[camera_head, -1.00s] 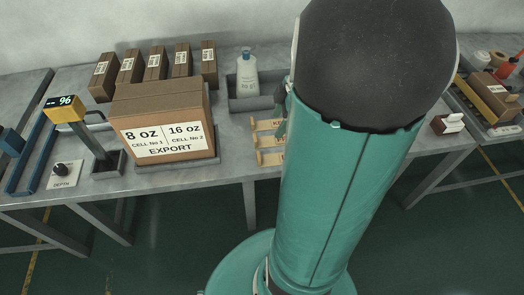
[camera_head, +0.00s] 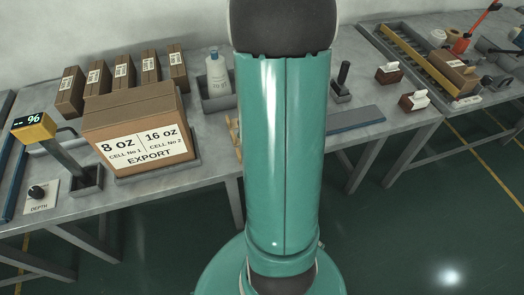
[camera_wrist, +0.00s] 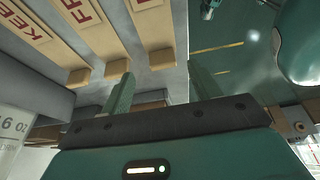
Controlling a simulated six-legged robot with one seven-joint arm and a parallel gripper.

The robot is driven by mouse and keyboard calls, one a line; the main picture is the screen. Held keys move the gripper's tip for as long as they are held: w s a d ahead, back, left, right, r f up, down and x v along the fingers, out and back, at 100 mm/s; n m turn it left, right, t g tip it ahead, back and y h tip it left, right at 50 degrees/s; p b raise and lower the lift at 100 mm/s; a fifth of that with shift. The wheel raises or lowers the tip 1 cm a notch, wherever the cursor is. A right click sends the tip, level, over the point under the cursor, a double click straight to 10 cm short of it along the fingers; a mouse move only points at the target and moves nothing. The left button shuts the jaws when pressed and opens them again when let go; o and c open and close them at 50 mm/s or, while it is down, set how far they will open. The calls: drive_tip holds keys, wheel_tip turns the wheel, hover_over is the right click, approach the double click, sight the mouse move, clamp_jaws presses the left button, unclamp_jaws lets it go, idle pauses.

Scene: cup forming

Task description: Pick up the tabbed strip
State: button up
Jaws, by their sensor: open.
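Several tan wooden strips with red lettering show in the wrist view: one reading KEEP (camera_wrist: 38,32), a middle one starting FR (camera_wrist: 92,32), and a third (camera_wrist: 154,35) with its label cut off by the top edge. Their near ends are block-like. I cannot tell which is the tabbed strip. My gripper (camera_wrist: 162,84) is open and empty, its two green fingers apart, with the third strip's end beyond the gap between them. In the head view only slivers of the strips (camera_head: 235,132) show, left of my arm, which hides the rest and my gripper.
The EXPORT carton (camera_head: 140,130) stands on the grey bench left of the strips, with a white bottle (camera_head: 218,76) in a grey bin behind.

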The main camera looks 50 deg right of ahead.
drive_tip(key=x, duration=0.4)
drive_tip(key=shift+a+f, duration=0.2)
drive_tip(key=shift+f, duration=0.15)
drive_tip(key=shift+c, duration=0.2)
drive_tip(key=c, duration=1)
drive_tip(key=shift+r, duration=0.15)
